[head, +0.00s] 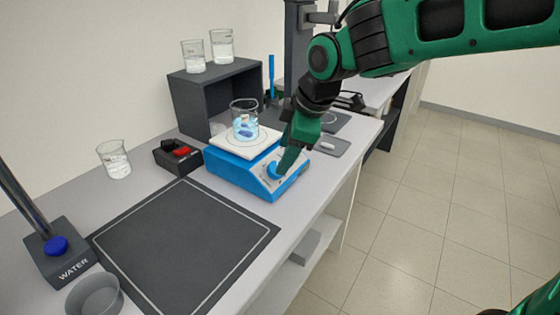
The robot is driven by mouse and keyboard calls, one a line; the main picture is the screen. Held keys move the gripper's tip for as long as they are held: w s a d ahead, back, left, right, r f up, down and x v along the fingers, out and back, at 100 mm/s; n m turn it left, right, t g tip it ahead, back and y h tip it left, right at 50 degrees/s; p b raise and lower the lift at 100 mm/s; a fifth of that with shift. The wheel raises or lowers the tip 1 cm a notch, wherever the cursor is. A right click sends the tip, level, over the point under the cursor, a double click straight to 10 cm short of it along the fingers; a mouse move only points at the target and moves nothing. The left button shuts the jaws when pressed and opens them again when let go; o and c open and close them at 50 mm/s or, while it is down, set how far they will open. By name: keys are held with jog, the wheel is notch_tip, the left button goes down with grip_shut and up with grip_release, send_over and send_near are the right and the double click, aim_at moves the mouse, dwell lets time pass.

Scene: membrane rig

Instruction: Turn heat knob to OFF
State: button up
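The blue hot plate (232,178) stands on the bench with a white square top (226,146). A glass beaker (244,118) with pale blue contents stands on that top. A blue heat knob (272,170) sits on the pale front panel of the hot plate. My green gripper (284,164) points down at this knob, and its fingertips are at or very near it. I cannot tell whether they touch the knob or how far apart they are. The gripper partly hides the panel, and the knob's markings are too small to read.
A dark mat (185,250) lies in front. A black box with a red switch (178,154) and a beaker (114,160) stand left. A grey shelf (212,92) holds two beakers behind. A WATER stand (62,255) and grey bowl (94,294) are near left.

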jog(key=v, duration=0.5)
jog(key=shift+w, duration=0.1)
jog(key=w+a+f+m, duration=0.1)
jog(key=f+m, duration=0.1)
jog(key=f, duration=0.1)
jog(key=w+f+m+g, duration=0.1)
jog(key=f+m, duration=0.2)
jog(key=w+a+f+m, duration=0.1)
jog(key=f+m, duration=0.2)
jog(key=f, duration=0.1)
jog(key=shift+w+a+g+y, duration=0.3)
jog(key=shift+w, duration=0.1)
dwell(0.4)
jog(key=c, duration=1)
